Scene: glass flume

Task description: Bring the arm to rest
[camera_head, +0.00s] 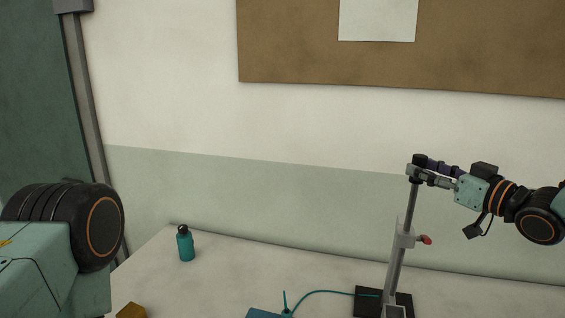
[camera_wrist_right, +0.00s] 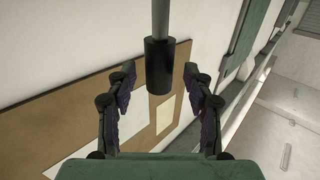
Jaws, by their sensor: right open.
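My right gripper (camera_head: 430,170) is at the top of an upright stand (camera_head: 398,258) at the right of the head view. The stand has a grey post, a black cap (camera_head: 419,158) and a red knob (camera_head: 425,240). In the right wrist view the cap (camera_wrist_right: 158,65), on the end of a grey rod, lies between the parted fingers of my right gripper (camera_wrist_right: 160,84). Gaps show on both sides of the cap; I cannot tell how deep it sits between the fingers. Part of my left arm (camera_head: 65,225) shows at the left edge; its gripper is out of view.
A teal bottle (camera_head: 186,245) stands on the pale table (camera_head: 235,275). An orange-brown block (camera_head: 131,311), a blue object (camera_head: 268,314) and a teal cable (camera_head: 320,292) lie near the front. A corkboard (camera_head: 290,60) hangs on the wall behind. The air between my arms is clear.

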